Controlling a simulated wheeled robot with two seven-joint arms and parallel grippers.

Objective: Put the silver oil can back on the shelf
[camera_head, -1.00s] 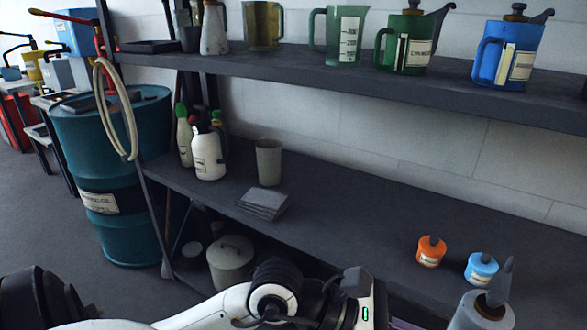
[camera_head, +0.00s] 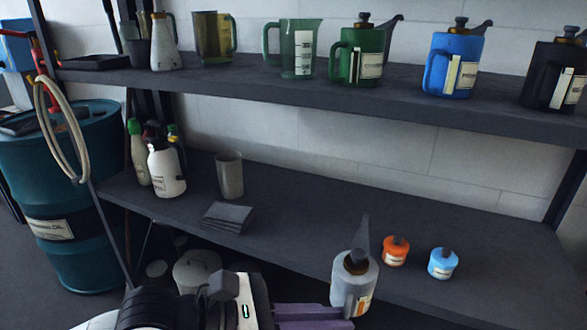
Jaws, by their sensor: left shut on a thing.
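The silver oil can (camera_head: 357,276) is a pale grey can with a dark cap and a tall grey spout. It stands nearly upright in front of the front edge of the middle shelf (camera_head: 480,262) in the picture. My left gripper (camera_head: 328,316) has its purple fingers at the lower left side of the can and is shut on it. The far finger contact is partly hidden by the can. I cannot tell whether the can's base touches the shelf. My right gripper is not in view.
An orange tin (camera_head: 394,252) and a light blue tin (camera_head: 442,264) sit just right of the can. A cup (camera_head: 229,175), folded cloths (camera_head: 228,216) and several bottles (camera_head: 166,172) stand further left. The shelf between is clear. Above, the upper shelf (camera_head: 300,88) holds several jugs.

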